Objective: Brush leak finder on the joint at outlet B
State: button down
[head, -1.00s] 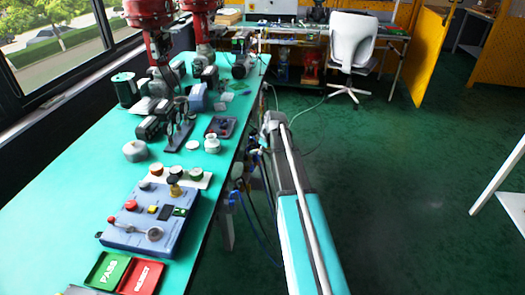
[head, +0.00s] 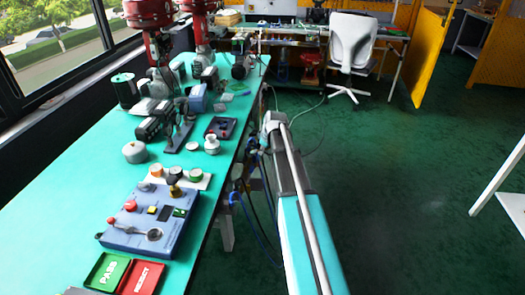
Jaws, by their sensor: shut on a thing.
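My arm rises from the bottom right to a grey joint (head: 271,122) beside the bench's right edge. My gripper cannot be made out; it is hidden beyond the arm or out of the picture. A small white jar (head: 211,145) stands near the bench's right edge, with a flat white disc (head: 192,146) next to it. A dark grey device (head: 150,129) and a blue-grey housing (head: 197,100) stand farther up the bench. No label for outlet B is readable, and I cannot make out its joint or a brush.
A blue control box (head: 150,222) with knobs and a lever sits on the green bench (head: 60,205). Green PASS (head: 106,271) and red REJECT (head: 142,277) trays lie in front. Hoses (head: 262,215) hang beside the bench. Open floor (head: 400,190) lies to the right.

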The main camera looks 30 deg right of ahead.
jog(key=shift+r, duration=0.1)
jog(key=s+r+p, duration=0.1)
jog(key=s+d+r+p, duration=0.2)
jog(key=s, duration=0.1)
jog(key=shift+s+d+r, duration=0.1)
dwell(1.1)
jog(key=shift+s, duration=0.1)
dwell(0.5)
